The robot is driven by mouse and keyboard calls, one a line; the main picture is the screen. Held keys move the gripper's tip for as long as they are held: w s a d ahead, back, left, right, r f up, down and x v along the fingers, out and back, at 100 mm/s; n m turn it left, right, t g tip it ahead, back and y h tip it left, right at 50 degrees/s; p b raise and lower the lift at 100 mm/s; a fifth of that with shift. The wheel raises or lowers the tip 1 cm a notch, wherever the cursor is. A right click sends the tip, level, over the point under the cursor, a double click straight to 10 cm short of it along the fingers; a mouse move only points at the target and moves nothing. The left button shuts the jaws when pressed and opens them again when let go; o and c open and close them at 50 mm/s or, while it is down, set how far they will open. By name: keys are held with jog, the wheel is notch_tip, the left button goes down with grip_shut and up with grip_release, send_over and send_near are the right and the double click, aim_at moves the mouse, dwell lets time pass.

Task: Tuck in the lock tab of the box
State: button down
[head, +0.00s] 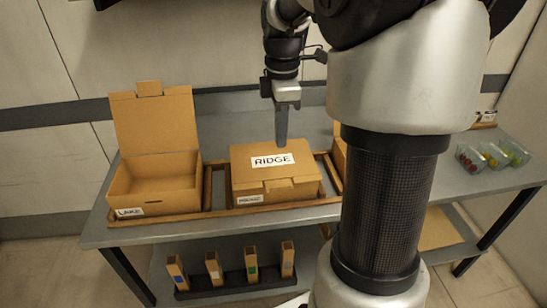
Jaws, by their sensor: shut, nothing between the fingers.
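A brown cardboard box (248,181) labelled RIDGE sits in the middle of the table with its lid down. Its lock tab (279,185) shows as a small flap at the front edge of the lid and appears to stick outward, outside the front wall. A white label, too small to read, is on the lower front wall. My gripper (281,143) is shut and empty, pointing down at the lid behind the RIDGE label. I cannot tell whether its tip touches the lid.
An open box (160,191) labelled LAKE stands at the left, lid upright. Wooden rails (225,212) run around the boxes. Part of another box shows behind my arm. Clear containers (470,158) stand at the right. A rack (232,282) with several upright blocks is below.

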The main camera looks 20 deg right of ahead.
jog(key=shift+s+r, duration=0.1)
jog(key=shift+s, duration=0.05)
jog(key=b, duration=0.1)
send_near(280, 187)
notch_tip(280, 187, down, 6)
jog(key=shift+f, duration=0.25)
dwell(0.4)
jog(key=shift+f+b, duration=0.15)
jog(key=shift+b, duration=0.4)
